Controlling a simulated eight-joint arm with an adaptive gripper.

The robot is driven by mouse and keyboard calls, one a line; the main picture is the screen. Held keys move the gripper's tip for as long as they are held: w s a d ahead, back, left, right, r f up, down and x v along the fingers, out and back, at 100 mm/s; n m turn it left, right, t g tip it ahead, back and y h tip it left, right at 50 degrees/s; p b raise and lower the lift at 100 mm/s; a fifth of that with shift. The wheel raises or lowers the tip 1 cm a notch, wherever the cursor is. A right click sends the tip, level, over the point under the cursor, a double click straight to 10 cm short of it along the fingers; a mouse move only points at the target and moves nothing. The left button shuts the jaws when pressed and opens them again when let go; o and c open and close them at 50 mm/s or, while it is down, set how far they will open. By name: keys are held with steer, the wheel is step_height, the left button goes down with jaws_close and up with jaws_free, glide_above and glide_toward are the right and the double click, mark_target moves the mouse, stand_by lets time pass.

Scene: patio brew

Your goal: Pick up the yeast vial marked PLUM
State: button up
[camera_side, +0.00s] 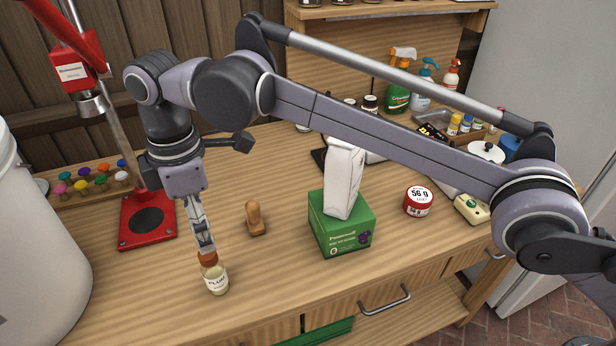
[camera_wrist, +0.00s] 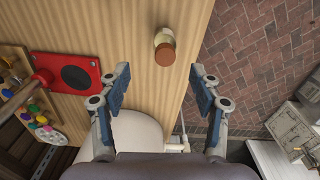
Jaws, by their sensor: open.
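The yeast vial marked PLUM (camera_side: 216,282) stands upright near the front edge of the wooden bench. It has a pale body, a white label and a brown cap. In the wrist view the vial (camera_wrist: 163,36) shows ahead of the fingertips, with its cap towards me. My gripper (camera_side: 204,248) points down at the cap in the side view, and its fingers overlap the top of the vial there. In the wrist view my gripper (camera_wrist: 160,72) is open and empty, with a wide gap between its two fingers. I see no contact with the vial.
A wooden stamp-like piece (camera_side: 255,218) and a green box (camera_side: 340,232) with a white bag (camera_side: 343,180) on it stand to the right. A red-based press stand (camera_side: 130,236) is behind left. A white bucket (camera_side: 35,250) is at left. Bench around the vial is clear.

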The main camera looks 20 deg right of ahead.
mark_target(212, 268)
steer(key=shift+s+a+f, duration=0.3)
steer(key=shift+a+f, duration=0.05)
steer(key=shift+f, duration=0.2)
steer(key=shift+d+f, duration=0.15)
steer(key=shift+f, duration=5.1)
steer(key=c, duration=1.3)
